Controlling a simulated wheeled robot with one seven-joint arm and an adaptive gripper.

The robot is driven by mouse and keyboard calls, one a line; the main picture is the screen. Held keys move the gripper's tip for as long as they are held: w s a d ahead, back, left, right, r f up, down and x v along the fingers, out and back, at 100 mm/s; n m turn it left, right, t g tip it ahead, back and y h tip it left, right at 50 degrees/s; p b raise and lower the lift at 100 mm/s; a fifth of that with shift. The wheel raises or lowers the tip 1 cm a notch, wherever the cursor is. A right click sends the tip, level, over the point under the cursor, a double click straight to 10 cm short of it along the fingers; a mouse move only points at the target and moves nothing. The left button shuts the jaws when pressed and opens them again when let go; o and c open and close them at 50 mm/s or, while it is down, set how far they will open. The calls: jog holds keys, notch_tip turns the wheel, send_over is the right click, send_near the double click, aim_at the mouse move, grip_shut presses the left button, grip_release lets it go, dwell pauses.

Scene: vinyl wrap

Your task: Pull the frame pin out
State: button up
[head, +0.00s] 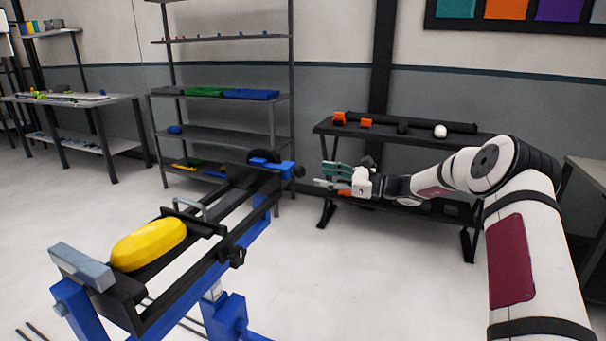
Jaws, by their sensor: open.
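A long black frame (195,272) on blue legs runs from the front left to the middle of the head view. A yellow rounded piece (149,244) lies on its near end. A small black knob (237,257) sticks out from the frame's right side, and a grey U-shaped handle (188,208) stands on top. I cannot tell which part is the frame pin. My gripper (320,175) is open and empty, its fingers pointing left. It is to the right of the frame's far end, apart from it.
A black bench (465,141) with orange pieces and a white ball stands behind my gripper. A metal shelf rack (215,136) stands behind the frame, and a table (75,99) is at the far left. The floor right of the frame is clear.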

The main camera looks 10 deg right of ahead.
aim_at(304, 172)
jog(key=x, duration=0.8)
jog(key=shift+b, duration=0.4)
jog(key=shift+s, duration=0.1)
